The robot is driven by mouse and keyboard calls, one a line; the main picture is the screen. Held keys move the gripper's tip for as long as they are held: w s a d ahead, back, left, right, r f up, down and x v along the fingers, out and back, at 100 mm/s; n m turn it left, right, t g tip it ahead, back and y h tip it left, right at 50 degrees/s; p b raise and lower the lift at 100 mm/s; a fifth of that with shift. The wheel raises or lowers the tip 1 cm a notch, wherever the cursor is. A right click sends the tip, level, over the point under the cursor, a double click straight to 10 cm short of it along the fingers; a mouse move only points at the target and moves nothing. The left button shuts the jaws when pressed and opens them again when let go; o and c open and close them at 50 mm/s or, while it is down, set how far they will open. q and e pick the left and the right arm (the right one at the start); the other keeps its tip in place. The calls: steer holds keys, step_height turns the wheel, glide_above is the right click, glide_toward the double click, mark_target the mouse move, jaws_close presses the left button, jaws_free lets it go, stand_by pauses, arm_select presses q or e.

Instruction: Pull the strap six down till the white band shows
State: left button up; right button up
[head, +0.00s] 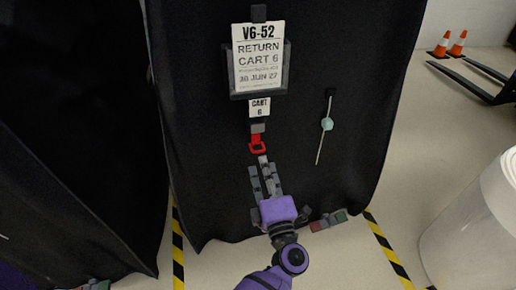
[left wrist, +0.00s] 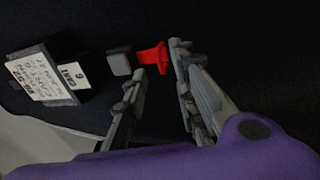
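A red strap loop (head: 257,146) hangs from a grey buckle (head: 258,128) below the label "CART 6" (head: 259,107) on the black cart cover. My left gripper (head: 260,168) points up at the loop from just below it. In the left wrist view the red loop (left wrist: 153,58) lies at the gap between the two fingertips (left wrist: 157,58), with the grey buckle (left wrist: 120,62) beyond it. The fingers are apart, and I cannot tell whether either touches the loop. No white band shows on the strap. My right gripper is not in view.
A sign holder (head: 259,68) reading "RETURN CART 6" hangs above. A thin rod with a pale teal knob (head: 327,124) hangs to the right. Another black-covered cart (head: 75,110) stands left. A white cylinder (head: 475,225), traffic cones (head: 457,43) and forks (head: 490,80) are right.

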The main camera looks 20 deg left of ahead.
mark_target(259, 152)
arm_select(q)
steer(key=x, duration=0.6)
steer(key=c, duration=0.6)
jaws_close()
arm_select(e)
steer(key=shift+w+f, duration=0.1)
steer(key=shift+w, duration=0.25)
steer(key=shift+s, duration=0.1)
